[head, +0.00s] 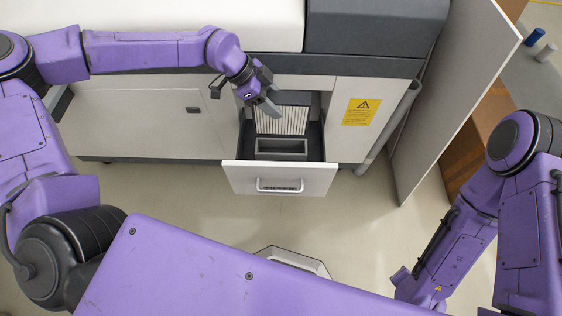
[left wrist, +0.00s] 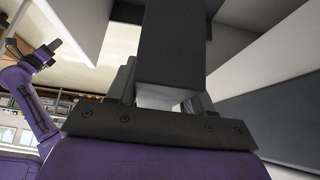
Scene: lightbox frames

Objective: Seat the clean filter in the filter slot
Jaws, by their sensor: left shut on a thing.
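The filter (head: 282,121), with white pleats and a grey top edge, stands roughly upright at the open drawer (head: 280,178). My left gripper (head: 266,102) is at its upper left and is shut on it. In the left wrist view a grey block (left wrist: 172,55), part of what I hold, runs up between the fingers. A dark rectangular frame with a grey recess (head: 282,147), which looks like the filter slot, lies in the drawer just in front of the filter's lower edge. I cannot tell whether the filter touches it. My right gripper is not in view.
The drawer has a bar handle (head: 280,185) and sticks out of the white machine (head: 140,120). A yellow warning label (head: 362,112) is on its right panel. An open door panel (head: 450,100) stands at the right. The floor (head: 210,215) before the drawer is clear.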

